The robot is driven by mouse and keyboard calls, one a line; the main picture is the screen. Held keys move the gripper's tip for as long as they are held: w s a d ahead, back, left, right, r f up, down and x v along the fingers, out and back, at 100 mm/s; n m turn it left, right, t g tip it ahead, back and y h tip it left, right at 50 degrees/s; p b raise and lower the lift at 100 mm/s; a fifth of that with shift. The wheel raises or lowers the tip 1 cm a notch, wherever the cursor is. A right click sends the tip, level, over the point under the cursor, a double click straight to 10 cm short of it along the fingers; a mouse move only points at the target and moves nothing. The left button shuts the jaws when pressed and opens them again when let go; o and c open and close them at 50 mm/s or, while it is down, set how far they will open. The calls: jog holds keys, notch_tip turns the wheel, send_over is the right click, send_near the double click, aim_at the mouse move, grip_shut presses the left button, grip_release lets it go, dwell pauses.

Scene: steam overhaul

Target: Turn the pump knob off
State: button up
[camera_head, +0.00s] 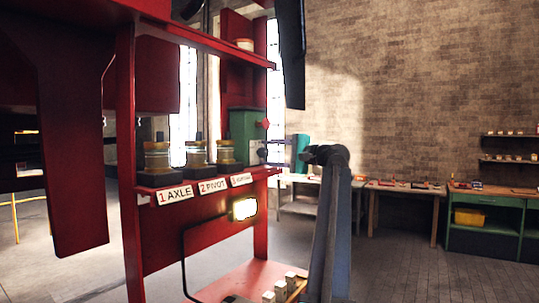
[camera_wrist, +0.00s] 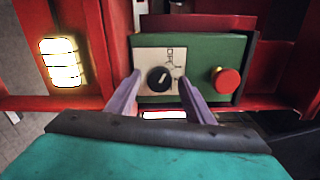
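The pump knob (camera_wrist: 159,78) is a round black dial with a white pointer mark. It sits on a pale label plate (camera_wrist: 172,57) on the front of a green box (camera_wrist: 205,65). The label lettering is sideways and too small to read surely. My gripper (camera_wrist: 158,82) is open, with one purple-grey finger on each side of the knob in the wrist view. I cannot tell whether the fingers touch it. In the head view the green box (camera_head: 243,130) stands at the right end of the red shelf, and my arm (camera_head: 335,200) rises to the right of it.
A red mushroom button (camera_wrist: 226,80) sits right of the knob on the same box. A lit lamp (camera_wrist: 62,62) glows at left, also in the head view (camera_head: 244,208). The red shelf (camera_head: 210,178) holds brass-and-black parts behind number labels. Workbenches (camera_head: 400,188) stand along the back wall.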

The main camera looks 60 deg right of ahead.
jog(key=shift+s, duration=0.15)
jog(key=s+b, duration=0.2)
jog(key=s, duration=1.1)
jog(key=shift+s+b, duration=0.3)
jog(key=shift+b, duration=0.1)
dwell(0.3)
